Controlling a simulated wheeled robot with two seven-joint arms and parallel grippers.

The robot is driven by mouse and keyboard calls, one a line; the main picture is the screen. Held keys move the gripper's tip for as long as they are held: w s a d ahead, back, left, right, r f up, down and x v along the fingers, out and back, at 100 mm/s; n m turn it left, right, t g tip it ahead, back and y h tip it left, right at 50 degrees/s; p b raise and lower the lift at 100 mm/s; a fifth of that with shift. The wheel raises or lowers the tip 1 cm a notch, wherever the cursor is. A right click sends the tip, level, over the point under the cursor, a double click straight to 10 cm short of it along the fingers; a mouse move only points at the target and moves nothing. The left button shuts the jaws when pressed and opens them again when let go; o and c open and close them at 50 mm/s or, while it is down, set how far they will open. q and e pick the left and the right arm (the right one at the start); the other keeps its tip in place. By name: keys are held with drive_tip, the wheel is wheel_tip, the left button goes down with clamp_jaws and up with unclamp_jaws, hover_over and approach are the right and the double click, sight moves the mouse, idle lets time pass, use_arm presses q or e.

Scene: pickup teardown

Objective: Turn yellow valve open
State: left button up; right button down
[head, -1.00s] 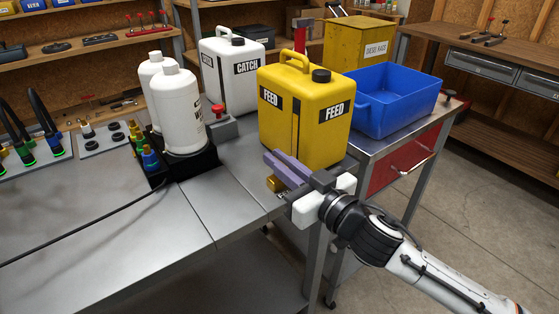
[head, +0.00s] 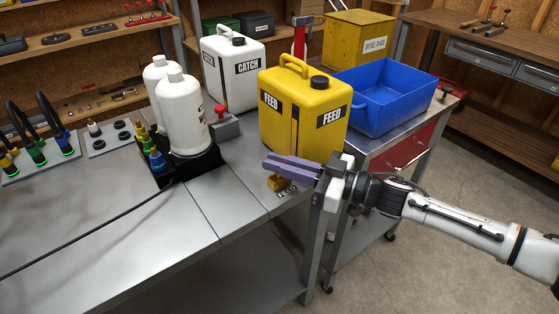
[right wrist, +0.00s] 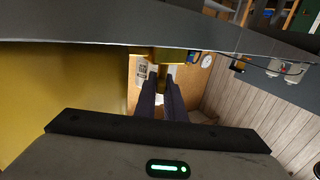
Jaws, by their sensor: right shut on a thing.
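The yellow valve (head: 276,183) is a small yellow block at the table's front edge, by a FEED label and below the yellow FEED jug (head: 300,115). My right gripper (head: 270,165) has purple fingers that lie over the valve and point left, hiding part of it. In the right wrist view the fingers (right wrist: 162,88) are shut on the narrow yellow valve handle (right wrist: 162,76), below a wider yellow part (right wrist: 160,54). My left gripper is not in view.
A blue bin (head: 385,100) stands right of the jug on a red-drawered cart. A white CATCH jug (head: 234,62) and white bottles (head: 183,112) stand behind left. A black cable (head: 90,235) crosses the table. The front left tabletop is mostly clear.

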idle(0.4)
drive_tip(key=c, duration=1.8)
unclamp_jaws()
drive_tip(key=shift+c, duration=0.2)
drive_tip(key=shift+w, duration=0.1)
drive_tip(key=shift+m+t, duration=0.3)
drive_tip(key=shift+t, duration=0.1)
